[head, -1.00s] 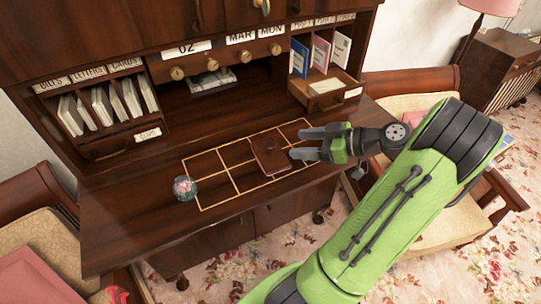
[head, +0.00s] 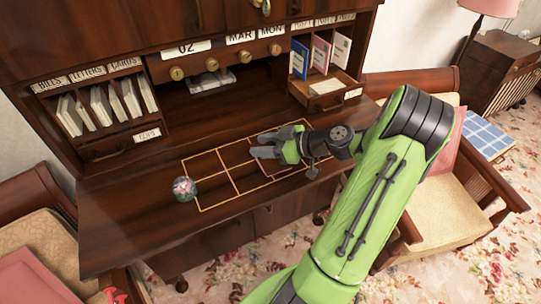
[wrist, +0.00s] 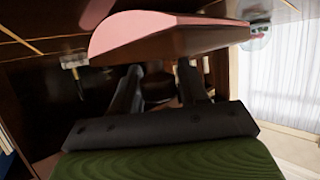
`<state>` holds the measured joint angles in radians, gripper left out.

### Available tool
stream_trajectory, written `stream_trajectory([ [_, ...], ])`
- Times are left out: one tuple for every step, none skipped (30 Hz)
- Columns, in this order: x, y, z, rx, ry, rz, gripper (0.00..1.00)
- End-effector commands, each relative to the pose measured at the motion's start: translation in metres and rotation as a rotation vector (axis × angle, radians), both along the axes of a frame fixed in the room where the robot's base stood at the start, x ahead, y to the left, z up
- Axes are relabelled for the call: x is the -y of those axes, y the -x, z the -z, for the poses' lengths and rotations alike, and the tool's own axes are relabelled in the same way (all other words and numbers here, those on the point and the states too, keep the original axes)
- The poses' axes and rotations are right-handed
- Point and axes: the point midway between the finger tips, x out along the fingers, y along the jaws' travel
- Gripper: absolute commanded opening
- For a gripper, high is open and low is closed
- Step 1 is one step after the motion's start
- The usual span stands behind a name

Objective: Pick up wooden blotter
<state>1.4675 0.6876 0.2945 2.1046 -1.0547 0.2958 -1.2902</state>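The wooden blotter has a dark wood body with a pink curved underside. In the wrist view the blotter (wrist: 165,38) fills the upper middle, just beyond the fingertips. Its dark knob seems to show between the fingers. In the head view only a reddish edge of the blotter (head: 279,172) shows, on the desk's gold grid; my gripper hides the rest. My gripper (head: 257,146) is over the blotter, coming from the right. In the wrist view the gripper's two fingers (wrist: 158,80) stand apart, one on each side of the knob, with gaps visible.
A glass ball with pink inside (head: 184,188) sits at the grid's left end. The desk (head: 130,212) is clear at the left. Letter slots (head: 98,100) and an open card drawer (head: 325,92) stand along the back. Chairs are at both sides.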

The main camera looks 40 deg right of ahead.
Motion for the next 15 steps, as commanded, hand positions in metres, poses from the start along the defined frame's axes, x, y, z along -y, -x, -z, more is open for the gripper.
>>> stream_trajectory([
  [0.0000, 0.0000, -0.0001, 0.000, 0.000, 0.000, 0.35],
  [0.0000, 0.0000, -0.0001, 0.000, 0.000, 0.000, 0.31],
  [0.0001, 0.0001, -0.0002, 0.000, 0.000, 0.000, 0.24],
  [0.0001, 0.0001, -0.0002, 0.000, 0.000, 0.000, 0.20],
  [0.0001, 0.0001, -0.0002, 0.000, 0.000, 0.000, 0.15],
  [0.0001, 0.0001, -0.0002, 0.000, 0.000, 0.000, 0.09],
  [0.0000, 0.0001, -0.0003, 0.000, 0.000, 0.000, 0.05],
  [0.0000, 0.0000, -0.0005, 0.001, 0.000, 0.000, 0.02],
  [0.0000, 0.0001, -0.0006, 0.001, 0.000, 0.000, 0.02],
  [0.0000, 0.0001, -0.0006, 0.001, 0.000, 0.000, 0.02],
  [0.0000, 0.0001, -0.0006, 0.001, 0.000, 0.000, 0.02],
  [0.0000, 0.0001, -0.0006, 0.001, 0.000, 0.000, 0.02],
  [0.0000, 0.0001, -0.0009, 0.001, 0.000, 0.000, 0.01],
  [0.0001, 0.0000, -0.0020, 0.001, 0.000, 0.000, 0.01],
  [0.0003, -0.0001, -0.0053, 0.002, 0.002, 0.000, 0.01],
])
